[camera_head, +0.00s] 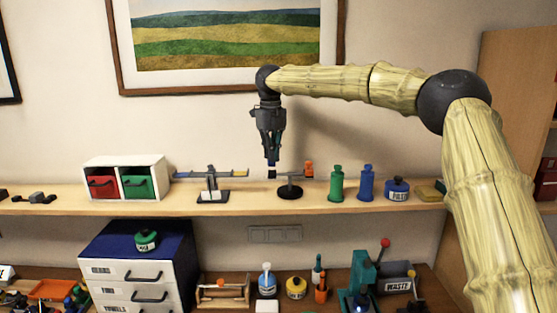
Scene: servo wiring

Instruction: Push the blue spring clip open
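My gripper (270,155) points straight down above the wooden shelf, between two small stands. A small blue piece (271,163) shows right at its fingertips, with a dark and white part just under it. I cannot tell whether the blue piece is the spring clip or part of my fingers, nor whether it is gripped or only touched. The right stand (290,190) has a round black base and an orange block (309,168) at its top right.
A white unit with red and green drawers (126,177) stands left on the shelf (250,203). Right of the stands are a green bottle (336,184), a blue bottle (366,183) and a blue jar (397,190). A framed picture (230,45) hangs behind. A lower bench holds several tools.

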